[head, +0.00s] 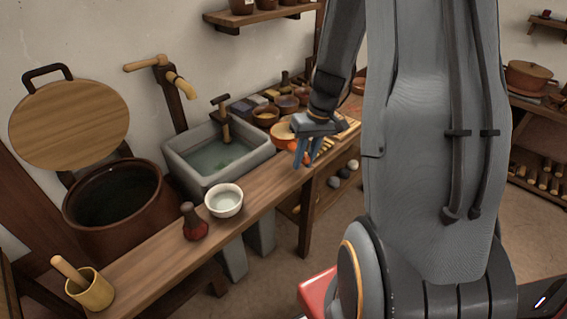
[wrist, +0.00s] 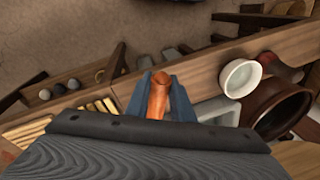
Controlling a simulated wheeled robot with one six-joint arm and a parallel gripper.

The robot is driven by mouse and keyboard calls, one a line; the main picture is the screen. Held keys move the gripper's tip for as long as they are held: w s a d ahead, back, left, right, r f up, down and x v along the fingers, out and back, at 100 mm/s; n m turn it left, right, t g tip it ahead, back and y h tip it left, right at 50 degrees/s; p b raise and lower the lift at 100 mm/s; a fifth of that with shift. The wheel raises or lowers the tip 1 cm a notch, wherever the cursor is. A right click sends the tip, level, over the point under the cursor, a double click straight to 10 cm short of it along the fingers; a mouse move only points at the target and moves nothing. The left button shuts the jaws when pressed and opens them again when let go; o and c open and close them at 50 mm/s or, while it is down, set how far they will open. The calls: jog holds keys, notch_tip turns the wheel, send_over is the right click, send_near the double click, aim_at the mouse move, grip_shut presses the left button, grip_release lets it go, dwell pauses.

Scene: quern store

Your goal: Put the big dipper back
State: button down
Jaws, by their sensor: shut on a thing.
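My gripper (head: 306,160) is above the far part of the bench, right of the stone basin, with its blue fingers pointing down. In the wrist view, the fingers (wrist: 158,100) are shut on a narrow orange thing (wrist: 158,95). I cannot tell whether it is part of a dipper. A yellow cup-shaped vessel (head: 92,292) with a slanting wooden handle (head: 69,270) is at the near left end of the bench. It looks like a dipper, but I cannot tell if it is the big one. It stands apart from my gripper.
A white bowl (head: 224,201) and a dark red bottle-like thing (head: 194,223) stand on the wooden bench (head: 150,258). Behind are a stone basin of water (head: 190,160) and a large brown pot (head: 115,195). Small bowls (head: 265,115) crowd the far counter.

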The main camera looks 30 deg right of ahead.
jog(key=d+p+x, duration=0.1)
jog(key=x, duration=0.8)
jog(key=shift+s+d+f, duration=0.3)
jog(key=shift+d+f, duration=0.05)
jog(key=shift+f, duration=0.25)
jog(key=c, duration=1.5)
grip_release()
jog(key=shift+c, duration=0.2)
jog(key=shift+r+p, duration=0.2)
jog(key=shift+p, duration=0.1)
jog(key=w+b+v, duration=0.1)
jog(key=v, duration=1.1)
jog(key=s+a+r+h, duration=0.1)
jog(key=s+a+r, duration=0.2)
jog(key=s+a, duration=0.3)
jog(key=s+a+r+h, duration=0.1)
jog(key=s+a+r, duration=0.3)
jog(key=a, duration=0.7)
jog(key=shift+s+n, duration=0.4)
jog(key=shift+s, duration=0.5)
jog(key=shift+a, duration=0.1)
